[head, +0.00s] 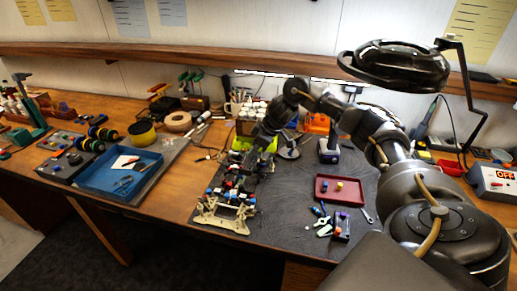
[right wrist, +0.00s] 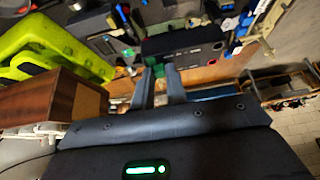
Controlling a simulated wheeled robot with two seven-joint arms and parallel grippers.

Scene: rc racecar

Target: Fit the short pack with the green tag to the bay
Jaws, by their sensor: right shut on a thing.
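The car chassis (head: 225,213) stands on the front left of the dark mat, with coloured parts on it and tan arms at its front end. My right gripper (head: 235,180) reaches down over the rear of the chassis and hides part of it, including the bay. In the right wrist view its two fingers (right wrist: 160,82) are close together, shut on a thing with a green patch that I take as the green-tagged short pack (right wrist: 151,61). Most of the pack is hidden. I cannot tell whether it touches the bay. My left gripper is out of view.
A lime-green body shell (right wrist: 48,42) lies just behind the chassis. A red tray (head: 326,201) with small parts and a dark block (head: 342,228) lie to the right on the mat. A blue tray (head: 100,186) is at the left. The mat between chassis and red tray is clear.

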